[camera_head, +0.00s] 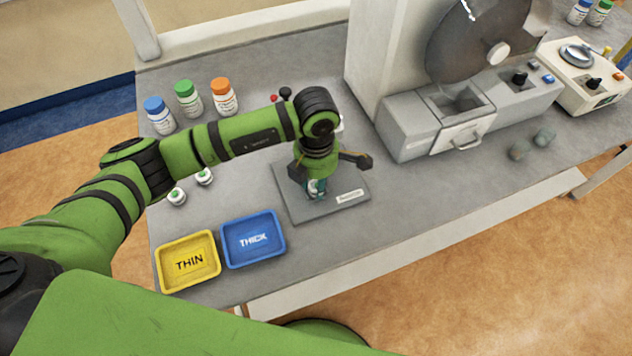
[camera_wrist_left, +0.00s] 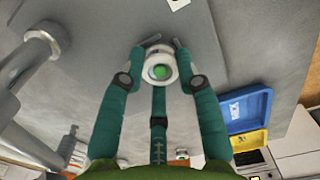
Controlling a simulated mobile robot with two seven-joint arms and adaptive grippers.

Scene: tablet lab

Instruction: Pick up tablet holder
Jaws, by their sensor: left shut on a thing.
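My left gripper (camera_head: 316,190) reaches down over the grey plate (camera_head: 290,205) in the middle of the bench. In the left wrist view its teal fingers (camera_wrist_left: 162,68) are shut around a tablet holder (camera_wrist_left: 159,72), a white round piece with a green centre. In the head view the arm and fingers mostly hide this holder. I cannot tell whether it still touches the plate. Two similar small white pieces (camera_head: 177,197) stand on the bench left of the arm. My right gripper is in neither view.
A yellow THIN tray (camera_head: 165,282) and a blue THICK tray (camera_head: 228,262) lie at the front left. Bottles with blue, green and orange caps (camera_head: 223,98) stand behind the arm. A large grey machine (camera_head: 410,125) with a drawer stands to the right.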

